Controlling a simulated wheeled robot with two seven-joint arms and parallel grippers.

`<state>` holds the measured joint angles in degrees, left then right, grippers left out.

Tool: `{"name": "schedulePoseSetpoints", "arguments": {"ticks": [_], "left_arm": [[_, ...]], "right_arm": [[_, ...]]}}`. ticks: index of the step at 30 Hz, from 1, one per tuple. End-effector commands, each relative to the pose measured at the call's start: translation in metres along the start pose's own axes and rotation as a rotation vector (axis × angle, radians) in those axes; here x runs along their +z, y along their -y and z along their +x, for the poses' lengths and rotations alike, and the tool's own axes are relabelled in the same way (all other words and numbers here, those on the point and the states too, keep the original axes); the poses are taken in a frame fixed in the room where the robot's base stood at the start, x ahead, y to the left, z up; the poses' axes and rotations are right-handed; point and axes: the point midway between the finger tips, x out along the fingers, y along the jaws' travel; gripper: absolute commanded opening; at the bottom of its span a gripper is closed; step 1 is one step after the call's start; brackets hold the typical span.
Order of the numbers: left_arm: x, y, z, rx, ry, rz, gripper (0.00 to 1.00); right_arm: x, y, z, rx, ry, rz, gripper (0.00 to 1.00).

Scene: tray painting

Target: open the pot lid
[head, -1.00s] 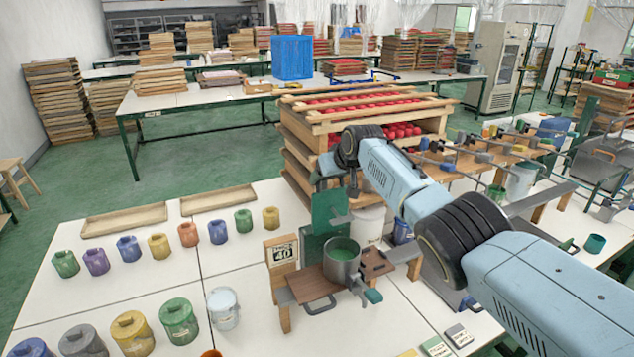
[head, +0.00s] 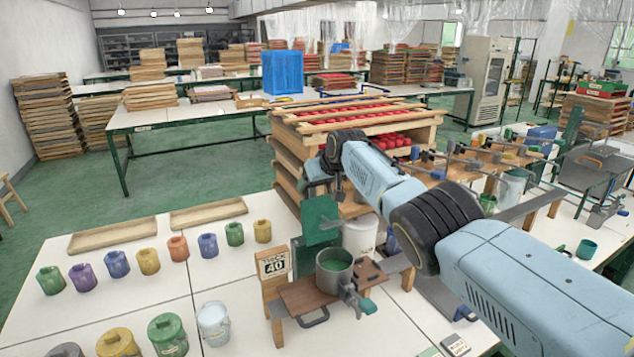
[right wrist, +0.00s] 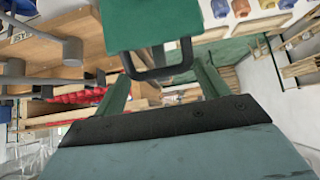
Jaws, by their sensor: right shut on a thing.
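A grey round pot (head: 334,272) with green paint in it stands open at the top on a small brown wooden stand. A green square plate, seemingly the lid (head: 322,224), is tilted up above and behind the pot, apart from its rim. In the right wrist view this green plate (right wrist: 155,22) has a dark loop handle between my green fingers. My right gripper (head: 318,185) is shut on that handle; the exact contact is partly hidden. Whether a hinge joins plate and pot I cannot tell. My left gripper is not in view.
A sign reading 40 (head: 272,264) stands left of the pot. A white bucket (head: 360,236) is behind it. Several coloured lidded pots (head: 148,261) stand on the white table to the left. A wooden rack with red things (head: 290,165) is behind my arm.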

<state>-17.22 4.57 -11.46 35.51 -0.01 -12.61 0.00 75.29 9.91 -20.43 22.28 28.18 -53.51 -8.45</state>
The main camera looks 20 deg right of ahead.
Motion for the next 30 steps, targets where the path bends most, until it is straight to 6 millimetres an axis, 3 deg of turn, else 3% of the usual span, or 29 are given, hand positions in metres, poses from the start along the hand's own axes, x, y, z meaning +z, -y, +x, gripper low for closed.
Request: {"name": "schedulePoseSetpoints", "arguments": {"ticks": [3, 4, 6, 17, 30], "left_arm": [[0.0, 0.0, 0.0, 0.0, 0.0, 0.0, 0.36], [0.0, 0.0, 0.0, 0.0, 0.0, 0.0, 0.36], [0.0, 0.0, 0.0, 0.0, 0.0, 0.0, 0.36], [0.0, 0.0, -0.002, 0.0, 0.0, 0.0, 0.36], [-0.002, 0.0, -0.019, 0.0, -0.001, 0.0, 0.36]], "right_arm": [[-0.008, -0.002, -0.004, 0.003, -0.02, 0.001, 0.33], [-0.008, -0.002, -0.004, 0.003, -0.021, 0.001, 0.76], [-0.008, -0.001, -0.004, 0.003, -0.019, 0.001, 0.82], [-0.003, -0.001, -0.003, 0.001, -0.008, 0.0, 0.82], [-0.003, -0.001, -0.028, 0.002, -0.008, -0.001, 0.82]]}}
